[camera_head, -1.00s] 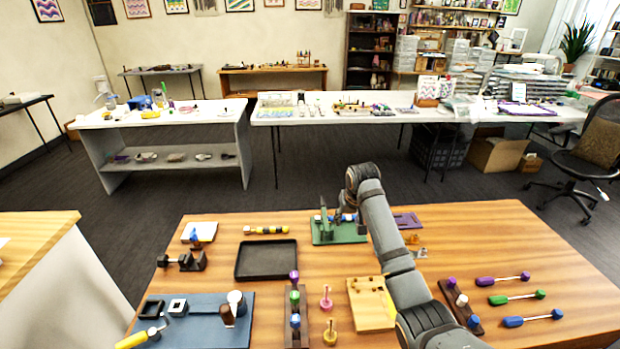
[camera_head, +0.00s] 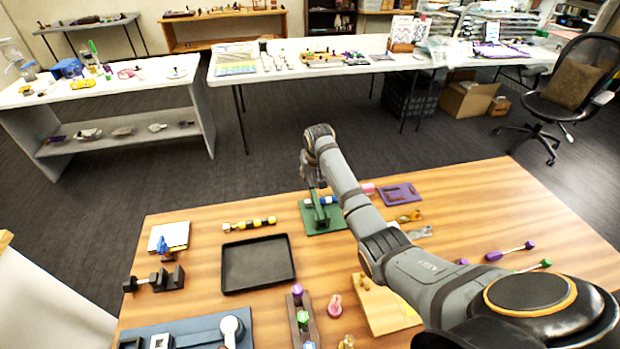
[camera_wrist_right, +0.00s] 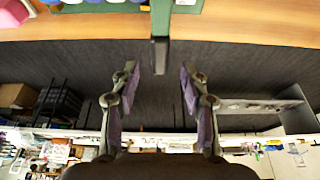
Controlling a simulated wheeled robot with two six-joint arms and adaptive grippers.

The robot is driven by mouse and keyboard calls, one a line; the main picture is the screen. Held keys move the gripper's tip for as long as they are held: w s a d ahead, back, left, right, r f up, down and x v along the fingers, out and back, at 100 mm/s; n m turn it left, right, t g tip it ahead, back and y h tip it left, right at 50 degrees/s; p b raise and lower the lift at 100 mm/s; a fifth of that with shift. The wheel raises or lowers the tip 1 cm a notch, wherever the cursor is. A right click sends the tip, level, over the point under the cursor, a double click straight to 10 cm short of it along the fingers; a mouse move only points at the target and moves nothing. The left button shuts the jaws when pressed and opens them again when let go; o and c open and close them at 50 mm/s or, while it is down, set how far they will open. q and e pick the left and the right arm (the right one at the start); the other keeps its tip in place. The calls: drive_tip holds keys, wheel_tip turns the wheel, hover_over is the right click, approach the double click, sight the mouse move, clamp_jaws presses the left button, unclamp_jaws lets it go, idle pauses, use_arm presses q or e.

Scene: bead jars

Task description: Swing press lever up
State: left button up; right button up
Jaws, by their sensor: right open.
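The green press (camera_head: 325,217) stands at the far edge of the wooden table, with a green upright and blue and white parts on its base. In the right wrist view the press's green frame (camera_wrist_right: 161,18) is at the top, and its dark lever end (camera_wrist_right: 160,52) points toward the gap between my fingers. My right gripper (camera_wrist_right: 160,84) is open, one finger on each side, with nothing between the tips. In the head view my right gripper (camera_head: 311,180) is just above and behind the press, partly covering it. My left gripper is not in view.
A black tray (camera_head: 258,263), a yellow and black bead rod (camera_head: 249,223) and a purple plate (camera_head: 398,194) lie near the press. My right arm crosses the table's middle and hides part of a wooden block (camera_head: 393,312). Floor is clear beyond the table's far edge.

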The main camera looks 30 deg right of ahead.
sight(310, 180)
drive_tip(key=x, duration=0.2)
drive_tip(key=shift+w+d+f, duration=0.1)
drive_tip(key=shift+w+f, duration=0.05)
drive_tip(key=shift+f, duration=0.15)
drive_tip(key=shift+w+f, duration=0.15)
drive_tip(key=shift+f, duration=0.25)
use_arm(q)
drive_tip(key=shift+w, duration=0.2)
use_arm(e)
clamp_jaws()
